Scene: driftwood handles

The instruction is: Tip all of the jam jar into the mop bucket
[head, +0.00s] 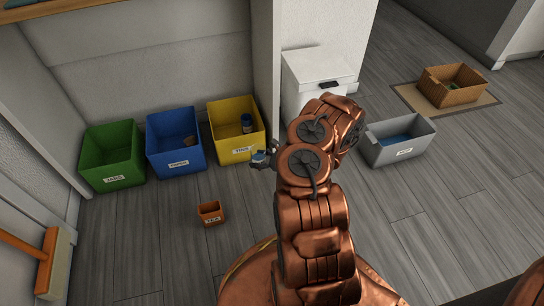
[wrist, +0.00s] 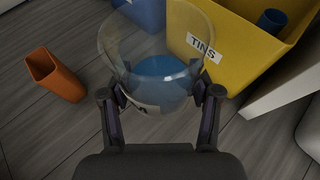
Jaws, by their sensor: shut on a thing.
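My gripper (wrist: 160,98) is shut on a clear glass jar (wrist: 152,42) with blue contents in it. The wrist view looks at the jar between the two fingers, with its wide clear rim toward the top. In the head view, my gripper (head: 268,158) holds the jar (head: 259,157) in front of the yellow bin, left of my arm. A grey open bin (head: 402,151) stands on the floor right of my arm, with something blue inside. Its white label is too small to read surely; it may be the mop bucket.
Along the wall stand a green bin (head: 112,169), a blue bin (head: 176,158) and a yellow bin (head: 234,144) labelled TINS. A small orange container (head: 210,214) sits in front. A wicker basket (head: 450,94) lies at the back right, a broom (head: 52,265) at left.

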